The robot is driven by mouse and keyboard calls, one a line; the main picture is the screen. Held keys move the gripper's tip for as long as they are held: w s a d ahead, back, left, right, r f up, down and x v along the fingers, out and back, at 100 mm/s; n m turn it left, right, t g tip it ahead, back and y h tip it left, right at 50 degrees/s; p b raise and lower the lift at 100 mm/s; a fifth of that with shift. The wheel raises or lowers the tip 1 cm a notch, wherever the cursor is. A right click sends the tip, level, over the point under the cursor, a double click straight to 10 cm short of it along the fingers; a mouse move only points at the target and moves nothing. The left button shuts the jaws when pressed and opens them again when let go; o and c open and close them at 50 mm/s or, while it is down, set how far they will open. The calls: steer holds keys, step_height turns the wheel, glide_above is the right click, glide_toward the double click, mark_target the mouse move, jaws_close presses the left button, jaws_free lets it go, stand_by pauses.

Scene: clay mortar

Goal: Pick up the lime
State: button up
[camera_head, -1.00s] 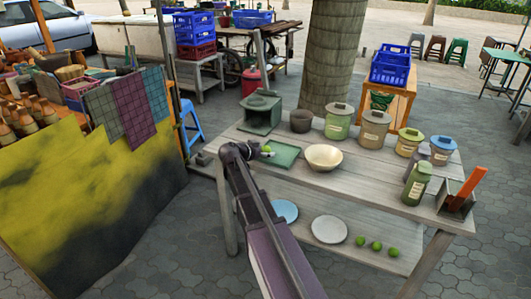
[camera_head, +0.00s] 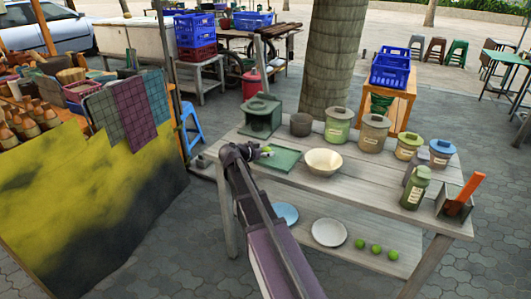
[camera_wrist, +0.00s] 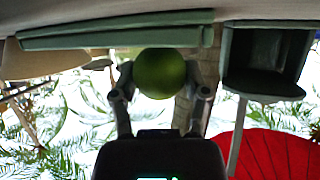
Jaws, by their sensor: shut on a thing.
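My gripper (camera_head: 262,151) is shut on a green lime (camera_head: 267,152), above the left part of the wooden table near the green tray (camera_head: 286,166). In the wrist view the lime (camera_wrist: 160,72) sits between the two fingers of my gripper (camera_wrist: 162,85), one on each side. That view looks upside down, with the tray (camera_wrist: 110,38) along its top behind the lime. Whether the lime is clear of the tray is hard to tell in the head view. Three more limes (camera_head: 375,249) lie on the lower shelf.
On the wooden table (camera_head: 345,190) stand a cream bowl (camera_head: 323,161), a green stove-like box (camera_head: 262,117), a dark pot (camera_head: 301,124), several lidded jars (camera_head: 375,132) and a box with an orange handle (camera_head: 456,203). Plates (camera_head: 328,232) lie on the lower shelf. A tree trunk (camera_head: 330,60) rises behind.

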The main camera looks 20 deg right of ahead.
step_height(320, 180, up, 2)
steer(key=shift+r+p, duration=0.1)
steer(key=shift+p, duration=0.65)
steer(key=s+a+r+p, duration=0.1)
steer(key=s+a, duration=0.9)
steer(key=s, duration=0.2)
steer(key=shift+s+a+r, duration=0.15)
steer(key=shift+s+r, duration=0.05)
steer(key=shift+s, duration=0.1)
